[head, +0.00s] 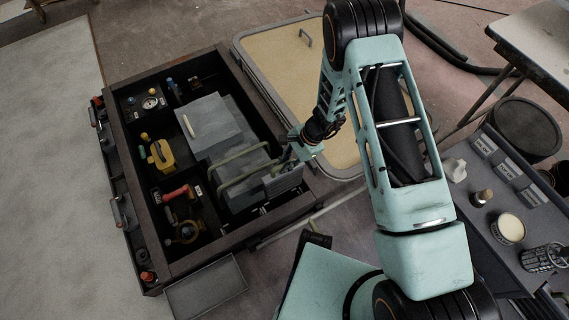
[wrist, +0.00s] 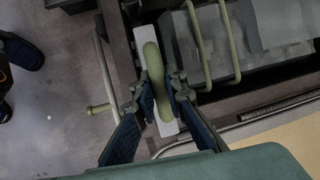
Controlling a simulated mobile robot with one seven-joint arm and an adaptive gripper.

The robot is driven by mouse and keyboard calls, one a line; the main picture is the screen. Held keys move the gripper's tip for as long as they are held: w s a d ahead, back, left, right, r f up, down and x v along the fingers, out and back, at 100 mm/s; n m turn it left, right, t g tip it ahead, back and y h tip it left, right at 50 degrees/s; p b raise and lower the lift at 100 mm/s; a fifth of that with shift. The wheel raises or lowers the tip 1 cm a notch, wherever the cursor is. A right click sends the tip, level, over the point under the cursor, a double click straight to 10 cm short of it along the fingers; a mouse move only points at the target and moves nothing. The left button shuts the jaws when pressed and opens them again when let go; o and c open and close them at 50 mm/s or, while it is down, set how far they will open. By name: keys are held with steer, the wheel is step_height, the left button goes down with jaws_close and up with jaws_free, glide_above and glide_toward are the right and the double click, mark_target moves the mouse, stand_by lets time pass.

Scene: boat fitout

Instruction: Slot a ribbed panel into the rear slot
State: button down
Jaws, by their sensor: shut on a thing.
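My gripper (head: 301,147) is at the right side of a dark open box (head: 195,252). In the wrist view its two fingers (wrist: 160,98) are shut on the thick green handle (wrist: 153,62) of a narrow, light grey panel (wrist: 143,40), seen edge-on from above. In the head view the held grey panel (head: 284,180) is upright over the box's front right part. Other grey panels with thin green handles (head: 243,163) stand beside it in the box. I cannot tell whether the held panel sits in a slot; its lower edge and the slots are hidden.
The box's left compartments hold a gauge (head: 150,102), a yellow tool (head: 161,154) and a red-handled tool (head: 175,193). A beige-topped hatch (head: 275,60) lies behind. A dark bench (head: 500,205) with small items stands at right.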

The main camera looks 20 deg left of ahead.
mark_target(284, 181)
steer(key=shift+f+b, duration=3.45)
steer(key=shift+f, duration=1.5)
steer(key=shift+f+b, duration=1.1)
steer(key=shift+f, duration=0.3)
step_height(284, 181, down, 13)
steer(key=c, duration=1.9)
jaws_free()
steer(key=shift+d+f, duration=0.1)
steer(key=v, duration=1.2)
steer(key=shift+w, duration=0.1)
